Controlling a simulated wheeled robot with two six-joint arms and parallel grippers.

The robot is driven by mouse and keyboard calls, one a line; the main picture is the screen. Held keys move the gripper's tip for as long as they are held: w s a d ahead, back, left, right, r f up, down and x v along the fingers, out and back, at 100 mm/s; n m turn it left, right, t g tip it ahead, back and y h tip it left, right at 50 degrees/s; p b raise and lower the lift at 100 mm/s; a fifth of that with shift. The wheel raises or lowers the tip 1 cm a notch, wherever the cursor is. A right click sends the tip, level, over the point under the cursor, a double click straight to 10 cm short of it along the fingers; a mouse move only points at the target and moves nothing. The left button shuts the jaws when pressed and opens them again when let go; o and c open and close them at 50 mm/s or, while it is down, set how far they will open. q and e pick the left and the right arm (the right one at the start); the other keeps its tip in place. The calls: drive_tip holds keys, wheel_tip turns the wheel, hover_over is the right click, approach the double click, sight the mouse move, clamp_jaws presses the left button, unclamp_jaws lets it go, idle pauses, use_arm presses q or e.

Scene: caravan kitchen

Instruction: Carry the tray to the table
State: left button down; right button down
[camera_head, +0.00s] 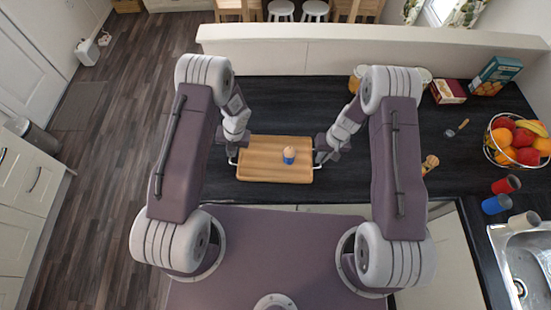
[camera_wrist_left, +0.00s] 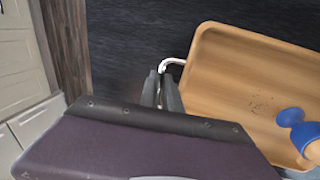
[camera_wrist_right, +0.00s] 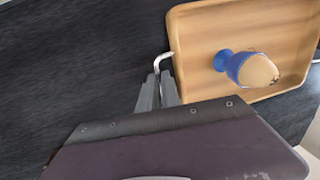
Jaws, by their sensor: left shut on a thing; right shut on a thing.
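The wooden tray (camera_head: 258,173) is at the front edge of the dark counter and looks level; I cannot tell whether it touches the counter. A blue egg cup (camera_head: 289,160) with an egg in it stands upright on the tray, right of its middle. My left gripper (camera_head: 233,158) is shut on the metal handle at the tray's left end, also seen in the left wrist view (camera_wrist_left: 170,72). My right gripper (camera_head: 318,158) is shut on the right end's handle; the right wrist view (camera_wrist_right: 158,70) shows the fingers around the bent metal bar.
The dark counter (camera_head: 290,98) is mostly clear behind the tray. A fruit basket (camera_head: 516,140), cups, boxes and a sink (camera_head: 525,265) are to the right. A pale low wall (camera_head: 370,50) runs behind the counter, with stools (camera_head: 315,8) beyond. Open wooden floor (camera_head: 100,150) lies left.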

idle(0.8)
